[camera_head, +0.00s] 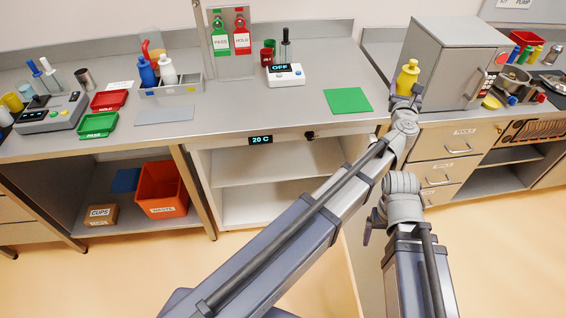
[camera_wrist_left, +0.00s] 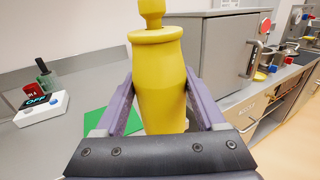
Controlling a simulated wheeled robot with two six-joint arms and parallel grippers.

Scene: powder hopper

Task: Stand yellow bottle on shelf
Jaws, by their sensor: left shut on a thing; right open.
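The yellow bottle (camera_head: 407,77) is upright at the right of the counter, in front of the grey cabinet. My left gripper (camera_head: 404,97) is shut on it. In the left wrist view the bottle (camera_wrist_left: 160,85) stands between the two purple fingers (camera_wrist_left: 158,105), its neck pointing up; its base is hidden. I cannot tell whether it touches the counter. Pale shelves (camera_head: 262,170) show in the open bay under the "20 C" display. My right gripper (camera_head: 374,222) is low in front of the counter, apart from the bottle, open, its fingers partly hidden.
A green mat (camera_head: 348,101) lies left of the bottle; it also shows in the left wrist view (camera_wrist_left: 112,122). The grey cabinet (camera_head: 450,65) stands close behind on the right. A white device reading OFF (camera_head: 285,75) is farther left.

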